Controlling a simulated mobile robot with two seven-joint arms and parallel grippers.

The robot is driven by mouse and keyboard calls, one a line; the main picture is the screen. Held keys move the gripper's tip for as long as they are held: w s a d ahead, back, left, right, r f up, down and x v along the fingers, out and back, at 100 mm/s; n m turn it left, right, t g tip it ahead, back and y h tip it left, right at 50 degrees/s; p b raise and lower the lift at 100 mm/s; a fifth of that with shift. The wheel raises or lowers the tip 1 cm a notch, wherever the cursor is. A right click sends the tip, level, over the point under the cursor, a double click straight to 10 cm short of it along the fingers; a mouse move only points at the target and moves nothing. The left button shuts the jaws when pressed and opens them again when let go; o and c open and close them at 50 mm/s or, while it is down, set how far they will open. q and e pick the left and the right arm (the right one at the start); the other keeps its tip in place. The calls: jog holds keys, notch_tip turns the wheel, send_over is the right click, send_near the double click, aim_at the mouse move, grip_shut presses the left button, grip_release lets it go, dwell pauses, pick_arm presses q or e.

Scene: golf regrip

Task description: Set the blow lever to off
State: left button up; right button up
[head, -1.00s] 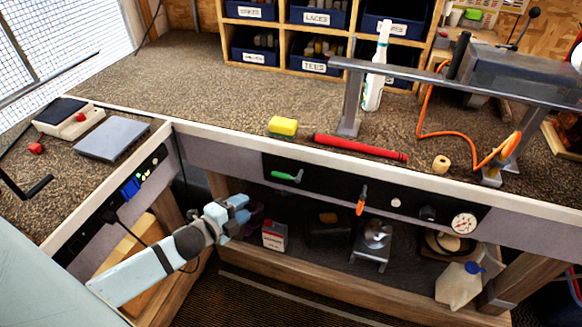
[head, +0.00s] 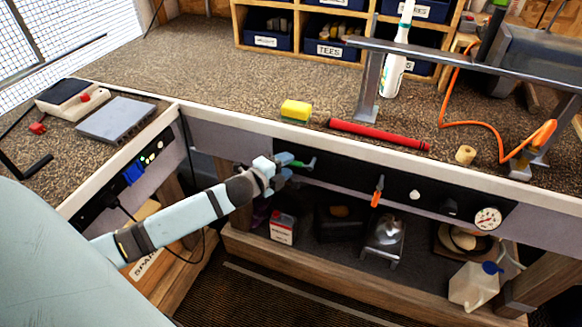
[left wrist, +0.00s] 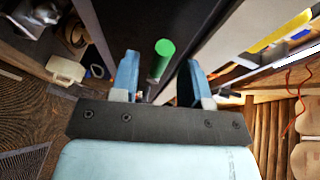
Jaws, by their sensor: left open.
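A green-handled lever (head: 304,164) is on the left part of the black panel (head: 340,178) under the bench front. It lies roughly level, its left end close to my gripper. An orange-handled lever (head: 377,191) farther right on the panel points steeply up and down. I cannot read which lever is marked blow. My left gripper (head: 285,168) is open beside the green lever. In the left wrist view, the round green handle end (left wrist: 164,47) shows between the two blue fingers (left wrist: 159,72), with gaps on both sides. My right gripper is not in view.
A pressure gauge (head: 488,218) and knobs sit right on the panel. Above, the bench holds a yellow sponge (head: 296,110) and a red grip (head: 378,134). Below, a shelf holds a red-and-white can (head: 283,228) and a white jug (head: 474,286).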

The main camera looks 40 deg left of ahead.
pick_arm(q)
jog(key=shift+x, duration=1)
jog(key=shift+w+f+b, duration=0.1)
jog(key=shift+w+b, duration=0.2)
jog(key=shift+c, duration=0.4)
grip_shut()
